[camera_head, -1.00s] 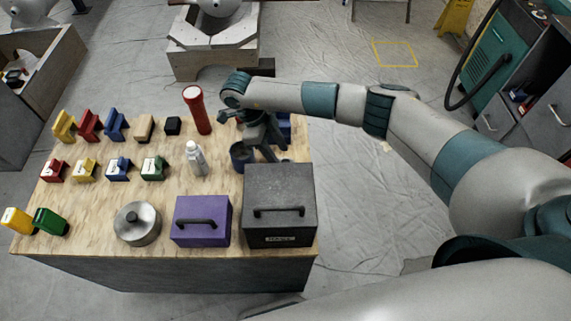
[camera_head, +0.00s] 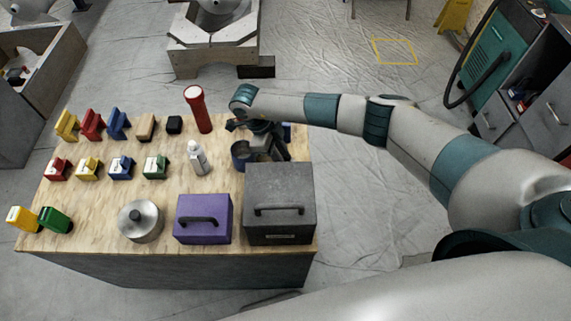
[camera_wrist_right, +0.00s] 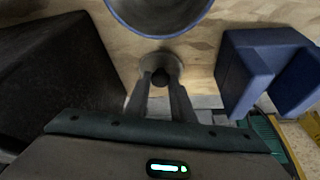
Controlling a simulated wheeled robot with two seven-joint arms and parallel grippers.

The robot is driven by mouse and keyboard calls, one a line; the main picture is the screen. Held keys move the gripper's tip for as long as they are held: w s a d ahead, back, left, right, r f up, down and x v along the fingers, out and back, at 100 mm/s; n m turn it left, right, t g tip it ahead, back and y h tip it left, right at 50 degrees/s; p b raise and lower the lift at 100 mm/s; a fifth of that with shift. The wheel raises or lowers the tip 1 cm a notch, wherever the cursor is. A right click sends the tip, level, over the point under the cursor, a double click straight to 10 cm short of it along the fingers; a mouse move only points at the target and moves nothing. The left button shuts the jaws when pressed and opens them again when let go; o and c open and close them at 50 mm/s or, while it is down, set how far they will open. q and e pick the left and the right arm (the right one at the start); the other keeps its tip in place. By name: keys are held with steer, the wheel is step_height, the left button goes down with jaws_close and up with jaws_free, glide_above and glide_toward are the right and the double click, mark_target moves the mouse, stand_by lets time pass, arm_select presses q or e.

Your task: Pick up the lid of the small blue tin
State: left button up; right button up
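The small blue tin (camera_head: 239,157) stands on the wooden table, left of my right gripper (camera_head: 268,157). In the right wrist view its blue rim (camera_wrist_right: 160,36) shows at the top, with a grey, open-looking inside. A small pale grey disc with a black knob (camera_wrist_right: 160,77), seemingly the lid, is just beyond the tin's rim. My right gripper's fingers (camera_wrist_right: 160,85) point down on both sides of the knob, with a narrow gap. Whether they grip it is unclear, and they hide part of the disc. My left gripper is not in view.
A black toolbox (camera_head: 280,190) stands close in front of my right gripper. A blue holder (camera_wrist_right: 250,70) is on its other side. A white bottle (camera_head: 197,158) and red flashlight (camera_head: 197,108) stand left of the tin. A purple box (camera_head: 203,222) is at the front.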

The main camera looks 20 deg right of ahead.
stand_by(0.3)
